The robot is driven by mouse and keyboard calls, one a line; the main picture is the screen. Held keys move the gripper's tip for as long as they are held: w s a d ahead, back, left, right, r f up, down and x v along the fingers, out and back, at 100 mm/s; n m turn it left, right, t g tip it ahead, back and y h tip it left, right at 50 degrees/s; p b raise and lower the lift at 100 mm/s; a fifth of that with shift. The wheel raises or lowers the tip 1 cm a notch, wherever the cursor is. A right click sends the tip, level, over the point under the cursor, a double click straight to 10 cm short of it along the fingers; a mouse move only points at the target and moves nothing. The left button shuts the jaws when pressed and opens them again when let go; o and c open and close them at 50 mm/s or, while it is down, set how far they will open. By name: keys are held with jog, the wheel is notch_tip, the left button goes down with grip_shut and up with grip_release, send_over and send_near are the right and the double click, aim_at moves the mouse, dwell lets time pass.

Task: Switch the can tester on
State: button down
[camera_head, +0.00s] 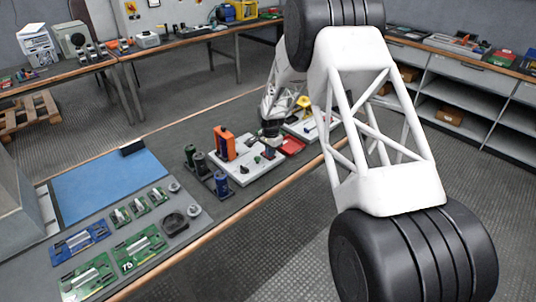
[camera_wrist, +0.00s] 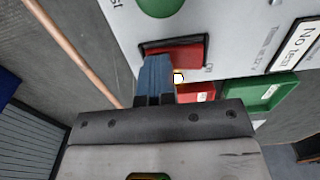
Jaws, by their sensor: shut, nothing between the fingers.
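In the wrist view, the can tester's pale panel (camera_wrist: 228,40) carries a red rocker switch (camera_wrist: 188,52) in a dark frame. My gripper (camera_wrist: 156,62) is shut, with its blue fingers together and empty. Its tips overlap the lower left of the switch; I cannot tell whether they touch or hover. The fingers hide part of the switch. A small square (camera_wrist: 178,77) glows yellow-white just right of the fingers. In the head view, my gripper (camera_head: 271,137) is low over the bench near white panels; which one is the tester is unclear.
A red tray (camera_wrist: 197,92) and a green tray (camera_wrist: 270,95) lie beside the panel. A green round part (camera_wrist: 160,6) and a "No test" label (camera_wrist: 302,45) are on it. An orange block (camera_head: 224,143) and dark cylinders (camera_head: 200,165) stand left of my gripper.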

jog(key=shift+r, duration=3.4)
jog(key=shift+r, duration=0.1)
jog(key=shift+s+d+r, duration=0.1)
jog(key=shift+d+r, duration=0.05)
jog(key=shift+r, duration=0.05)
jog(key=s+d+r+n, duration=0.1)
jog(key=s+d+r, duration=0.3)
jog(key=s+r, duration=0.4)
jog(key=s+d+r+n+t, duration=0.1)
jog(key=s+d+r+n, duration=0.1)
jog(key=s+d+r, duration=0.5)
jog(key=s+d+r+n, duration=0.1)
jog(key=s+d+r, duration=0.1)
jog(key=s+r, duration=0.8)
jog(key=s+d+r+n, duration=0.1)
jog(key=s+d, duration=0.3)
jog(key=s, duration=1.2)
jog(key=s+d+r+n+t, duration=0.1)
jog(key=s+d+r+n, duration=0.1)
jog(key=s, duration=1.5)
jog(key=shift+s+d+n+t, duration=0.2)
jog(key=shift+d+n+t, duration=0.1)
jog(key=shift+d+n, duration=0.6)
